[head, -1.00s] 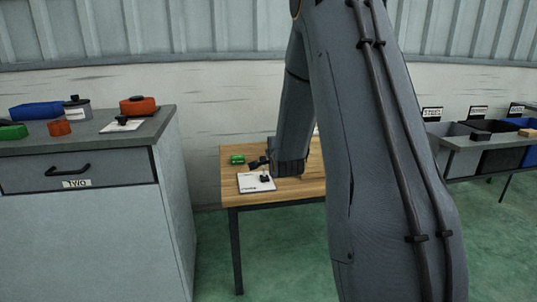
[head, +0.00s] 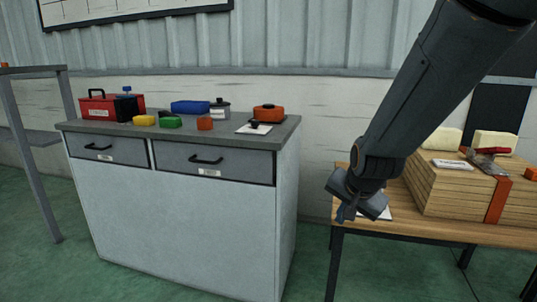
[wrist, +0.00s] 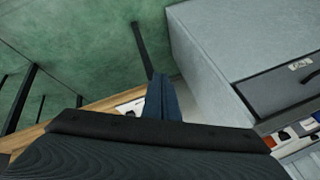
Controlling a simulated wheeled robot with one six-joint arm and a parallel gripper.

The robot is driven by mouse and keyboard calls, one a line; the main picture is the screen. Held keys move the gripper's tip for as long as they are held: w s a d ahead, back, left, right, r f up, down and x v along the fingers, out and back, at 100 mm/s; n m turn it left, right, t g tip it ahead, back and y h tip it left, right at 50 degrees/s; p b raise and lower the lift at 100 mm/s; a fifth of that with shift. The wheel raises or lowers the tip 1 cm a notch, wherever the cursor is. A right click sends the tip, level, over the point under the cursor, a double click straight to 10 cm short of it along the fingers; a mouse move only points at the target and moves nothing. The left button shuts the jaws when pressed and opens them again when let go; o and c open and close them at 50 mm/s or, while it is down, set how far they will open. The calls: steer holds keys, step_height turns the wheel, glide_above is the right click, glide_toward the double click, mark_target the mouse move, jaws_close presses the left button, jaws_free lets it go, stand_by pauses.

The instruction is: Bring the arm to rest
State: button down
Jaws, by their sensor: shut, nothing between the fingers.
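My gripper (head: 347,212) hangs at the end of my bent arm in the head view, pointing down. It is just in front of the left end of the wooden table and right of the grey cabinet. Its fingers show in the wrist view (wrist: 162,98), shut together with nothing between them. The arm is raised, with the gripper clear of the cabinet. A white card (head: 376,212) on the table is partly hidden behind the gripper.
The grey cabinet (head: 190,220) holds a red toolbox (head: 110,106), an orange pot-like item (head: 268,113) and several small coloured items. The wooden table (head: 440,231) bears a strapped stack of boards (head: 455,190). Green floor shows between cabinet and table.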

steer(key=s+a+r+n+g, duration=0.1)
steer(key=s+a+n+g, duration=0.3)
steer(key=s, duration=0.9)
steer(key=s+a+n+g, duration=0.2)
steer(key=s+a+n, duration=0.3)
steer(key=s, duration=0.7)
steer(key=d+r+m+p, duration=0.1)
steer(key=d+r+p, duration=0.6)
steer(key=p, duration=0.7)
steer(key=shift+w+d, duration=0.2)
steer(key=shift+d, duration=0.7)
steer(key=shift+r, duration=0.1)
